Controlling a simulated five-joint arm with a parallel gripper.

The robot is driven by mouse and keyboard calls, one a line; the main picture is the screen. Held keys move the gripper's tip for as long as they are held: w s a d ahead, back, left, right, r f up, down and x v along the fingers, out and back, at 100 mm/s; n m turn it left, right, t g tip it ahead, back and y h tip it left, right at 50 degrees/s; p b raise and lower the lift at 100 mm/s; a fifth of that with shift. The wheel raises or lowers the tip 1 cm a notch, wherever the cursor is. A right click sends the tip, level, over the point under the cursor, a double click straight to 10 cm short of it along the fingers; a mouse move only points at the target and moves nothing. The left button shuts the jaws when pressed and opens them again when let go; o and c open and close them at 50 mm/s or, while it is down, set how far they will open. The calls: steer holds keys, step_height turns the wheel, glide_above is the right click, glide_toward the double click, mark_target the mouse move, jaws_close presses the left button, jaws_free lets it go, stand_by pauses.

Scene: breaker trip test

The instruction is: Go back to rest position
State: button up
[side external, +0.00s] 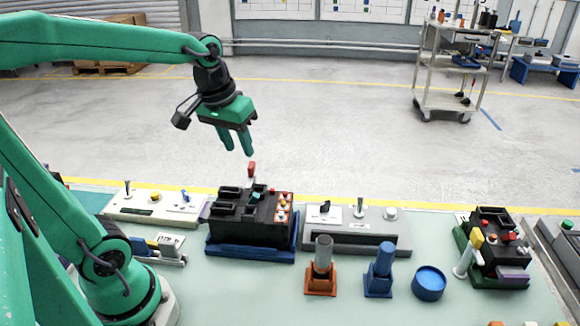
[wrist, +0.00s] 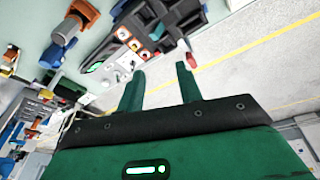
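My gripper (side external: 237,143) is green and hangs above the bench, fingers pointing down. Its two fingers are apart with nothing between them. It is over and slightly behind the black breaker unit (side external: 250,215), which sits in a blue tray (side external: 250,253). A red-tipped lever (side external: 251,170) stands up at the back of the breaker unit, just below the fingertips and apart from them. In the wrist view my two fingers (wrist: 160,85) are spread, and the breaker unit (wrist: 165,25) lies beyond them, with the red tip (wrist: 190,58) near one finger.
A grey panel (side external: 355,228) and a beige panel (side external: 152,205) flank the breaker unit. An orange-based cylinder (side external: 322,265), a blue cylinder (side external: 381,268) and a blue round container (side external: 429,283) stand in front. Another black unit (side external: 495,245) is at right. The air around my gripper is clear.

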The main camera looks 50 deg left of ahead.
steer(key=s+d+m+t, duration=0.2)
steer(key=s+d+m, duration=0.2)
steer(key=s, duration=0.3)
steer(key=shift+s+d+f+t, duration=0.3)
steer(key=shift+s+d, duration=0.05)
steer(key=shift+d, duration=0.05)
stand_by(0.9)
